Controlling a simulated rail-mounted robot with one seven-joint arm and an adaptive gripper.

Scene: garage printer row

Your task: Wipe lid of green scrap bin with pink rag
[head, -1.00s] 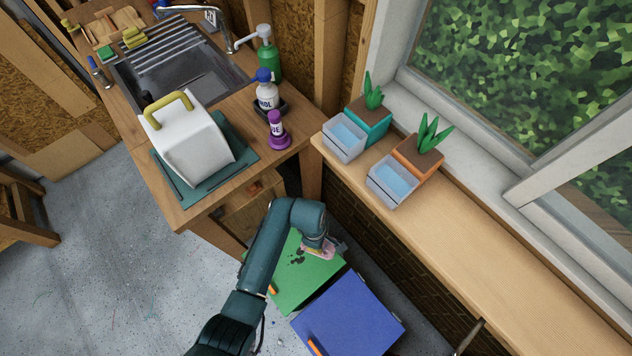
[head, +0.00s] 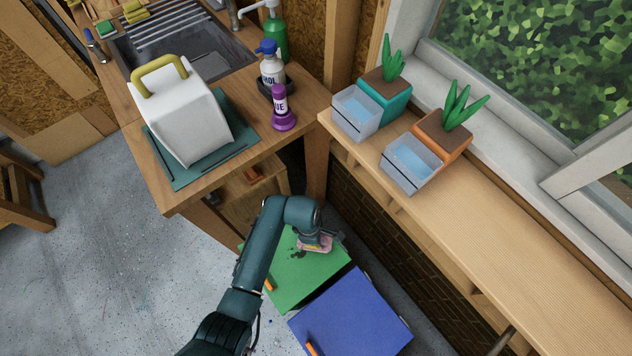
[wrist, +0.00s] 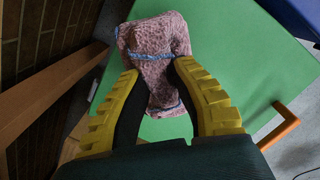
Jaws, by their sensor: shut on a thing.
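The green scrap bin's lid (head: 312,279) lies low on the floor beside the bench, with dark smudges (head: 297,253) on its upper part. My gripper (head: 316,240) is over the far right part of the lid. In the wrist view my gripper (wrist: 158,85) is shut on the pink rag (wrist: 158,50), which has blue edging and bunches up between the yellow fingers. The pink rag (head: 318,245) shows at the fingertips in the head view, at or just above the lid; I cannot tell if it touches. The dark smudges do not show in the wrist view.
A blue bin (head: 352,318) stands right beside the green one. A wooden shelf (head: 470,225) with planters runs along the right wall. A wooden bench (head: 180,198) with a sink (head: 180,50) and bottles is behind. An orange handle (wrist: 280,127) sticks out at the green bin's edge.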

